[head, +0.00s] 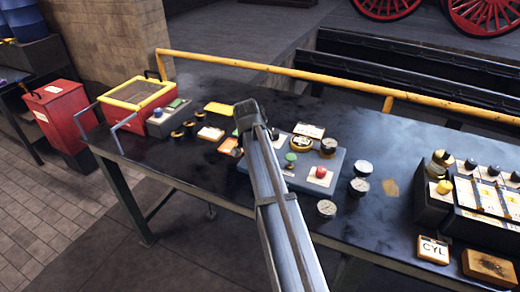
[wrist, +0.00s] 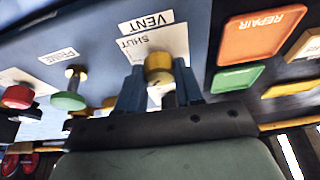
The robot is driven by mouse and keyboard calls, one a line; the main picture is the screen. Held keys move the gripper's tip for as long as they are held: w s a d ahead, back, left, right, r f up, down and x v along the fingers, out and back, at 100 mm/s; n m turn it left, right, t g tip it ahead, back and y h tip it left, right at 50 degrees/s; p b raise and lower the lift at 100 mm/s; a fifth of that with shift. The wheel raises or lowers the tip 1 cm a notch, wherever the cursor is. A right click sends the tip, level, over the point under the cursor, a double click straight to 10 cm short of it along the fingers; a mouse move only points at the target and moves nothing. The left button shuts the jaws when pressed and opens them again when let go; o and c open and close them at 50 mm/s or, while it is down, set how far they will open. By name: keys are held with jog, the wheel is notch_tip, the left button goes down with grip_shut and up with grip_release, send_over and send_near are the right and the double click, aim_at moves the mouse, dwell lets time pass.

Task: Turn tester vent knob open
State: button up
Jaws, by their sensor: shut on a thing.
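The tester is a blue-grey panel (head: 335,180) on the dark bench in the head view. In the wrist view its vent knob (wrist: 158,66) is a yellow-brass cap in front of a white label (wrist: 155,33) reading VENT and SHUT, seen upside down. My gripper (wrist: 160,88) has its two blue fingers on either side of the knob and is shut on it. The knob's lower part is partly hidden between the fingers. In the head view my arm hides the gripper and the vent knob. The knob's exact turn cannot be told.
On the tester, a green knob (wrist: 68,100) and a red knob (wrist: 18,96) stand left of my fingers. An orange REPAIR plate (wrist: 262,36) and a green plate (wrist: 237,78) lie right. Gauges (head: 326,208) stand near the tester. A yellow rail (head: 300,72) runs along the bench's far edge.

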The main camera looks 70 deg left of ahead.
jog(key=n, duration=0.2)
jog(key=n+g+y, duration=0.1)
jog(key=n, duration=0.1)
jog(key=shift+w+d+n, duration=0.1)
jog(key=shift+d+n, duration=0.05)
jog(key=shift+n, duration=0.25)
jog(key=n+g, duration=0.2)
jog(key=n, duration=0.2)
jog(key=shift+w+n+y, duration=0.1)
jog(key=shift+n+y, duration=0.2)
jog(key=shift+n, duration=0.1)
jog(key=o, duration=1)
jog(key=shift+o, duration=0.2)
jog(key=shift+r, duration=0.1)
jog(key=v, duration=1.3)
jog(key=shift+w+d+r, duration=0.15)
jog(key=shift+w+r, duration=0.1)
jog(key=shift+r, duration=0.05)
